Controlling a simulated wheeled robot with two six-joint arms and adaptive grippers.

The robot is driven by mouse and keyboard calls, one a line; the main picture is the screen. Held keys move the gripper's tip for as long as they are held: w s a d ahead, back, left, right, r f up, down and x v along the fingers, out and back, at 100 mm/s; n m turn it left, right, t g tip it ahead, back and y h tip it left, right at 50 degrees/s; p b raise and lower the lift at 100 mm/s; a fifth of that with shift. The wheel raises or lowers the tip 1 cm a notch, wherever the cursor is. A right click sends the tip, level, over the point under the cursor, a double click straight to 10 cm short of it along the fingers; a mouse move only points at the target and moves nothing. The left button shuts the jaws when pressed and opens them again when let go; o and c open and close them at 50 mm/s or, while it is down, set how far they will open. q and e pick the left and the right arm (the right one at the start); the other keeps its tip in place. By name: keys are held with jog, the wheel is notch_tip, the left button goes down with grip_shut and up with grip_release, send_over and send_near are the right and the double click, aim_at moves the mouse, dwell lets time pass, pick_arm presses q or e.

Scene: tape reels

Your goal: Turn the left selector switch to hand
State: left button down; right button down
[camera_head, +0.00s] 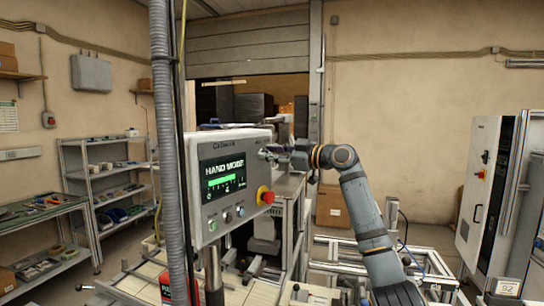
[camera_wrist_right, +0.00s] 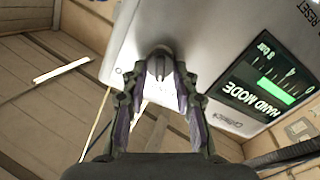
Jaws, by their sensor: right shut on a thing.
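The grey control panel (camera_head: 230,143) stands in the middle of the head view. Its dark display (camera_head: 223,176) reads HAND MODE in green and white; it also shows in the right wrist view (camera_wrist_right: 262,84), tilted. My right gripper (camera_head: 268,152) is at the panel's upper right, right of the display. In the right wrist view its fingers (camera_wrist_right: 160,62) are shut on a dark selector switch (camera_wrist_right: 160,50) on the panel face. The fingers hide much of the switch, and its pointer direction cannot be read. My left gripper is out of view.
A red emergency stop (camera_head: 265,196) on a yellow base sits below my right gripper. Small buttons (camera_head: 228,217) line the panel's lower part. A grey corrugated hose (camera_head: 168,150) hangs left of the panel. A white cabinet (camera_head: 480,185) stands far right.

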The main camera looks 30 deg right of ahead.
jog(key=shift+n, duration=0.6)
jog(key=c, duration=1)
grip_release()
jog(key=shift+s, duration=0.1)
jog(key=v, duration=0.7)
jog(key=shift+s, duration=0.2)
